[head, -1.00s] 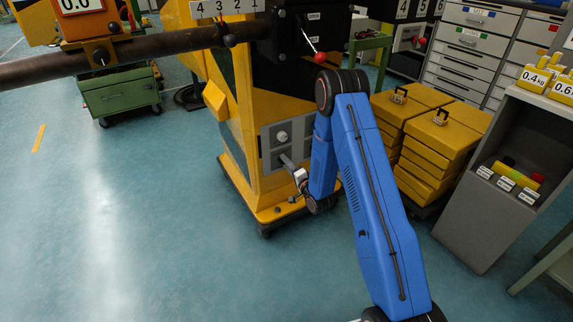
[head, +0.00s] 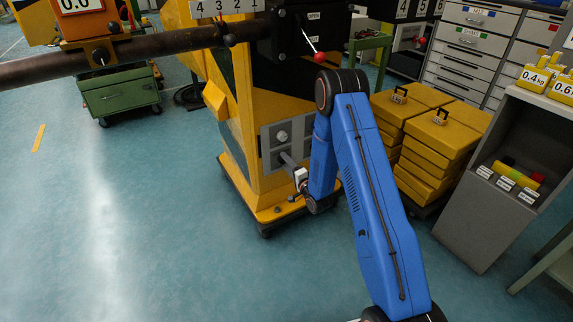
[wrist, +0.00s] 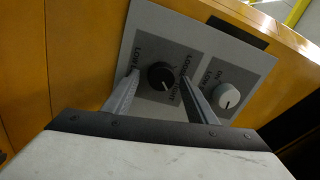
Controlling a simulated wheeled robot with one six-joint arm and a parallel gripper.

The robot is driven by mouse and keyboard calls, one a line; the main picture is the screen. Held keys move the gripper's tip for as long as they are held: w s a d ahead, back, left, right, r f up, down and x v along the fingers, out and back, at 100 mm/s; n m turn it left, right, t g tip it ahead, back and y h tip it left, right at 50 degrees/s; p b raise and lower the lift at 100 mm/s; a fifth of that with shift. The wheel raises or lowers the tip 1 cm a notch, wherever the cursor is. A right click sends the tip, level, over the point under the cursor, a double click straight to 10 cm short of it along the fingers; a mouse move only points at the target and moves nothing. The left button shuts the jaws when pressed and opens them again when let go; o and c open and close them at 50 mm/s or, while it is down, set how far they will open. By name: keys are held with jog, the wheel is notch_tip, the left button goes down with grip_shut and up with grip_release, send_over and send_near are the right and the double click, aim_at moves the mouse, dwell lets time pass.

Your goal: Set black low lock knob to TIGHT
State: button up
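The black low lock knob (wrist: 160,75) sits on a dark label plate on the grey control panel (wrist: 140,40) in the wrist view. The label is partly readable; the finger on the right covers some of its lettering. I cannot clearly tell which mark the knob points at. My gripper (wrist: 160,79) is open, with one finger on each side of the black knob and a gap visible on both sides. In the head view my gripper (head: 287,160) reaches the lower part of the panel on the yellow machine, and the black knob cannot be made out there.
A white knob (wrist: 228,96) is beside the black one, just right of my finger; in the head view this white knob (head: 282,136) is above my gripper. A red-tipped lever (head: 319,57) is higher up. Yellow cases (head: 425,150) stand to the right.

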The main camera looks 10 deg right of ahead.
jog(key=shift+s, duration=0.1)
jog(key=v, duration=1.7)
jog(key=shift+s, duration=0.1)
jog(key=w+r+n+g+h, duration=0.25)
jog(key=w+r+n, duration=0.2)
jog(key=r, duration=0.55)
jog(key=s+d+r+n+g+h, duration=0.35)
jog(key=s+r, duration=0.55)
jog(key=r, duration=0.3)
jog(key=s+r+n+g, duration=0.1)
jog(key=s+r, duration=0.3)
jog(key=s, duration=0.8)
jog(key=s+a+r+n+g, duration=0.1)
jog(key=s+r+n+g, duration=0.1)
jog(key=s, duration=1)
jog(key=s+a+r+n+g, duration=0.1)
jog(key=s+r+g, duration=0.3)
jog(key=s, duration=0.8)
jog(key=shift+r, duration=0.9)
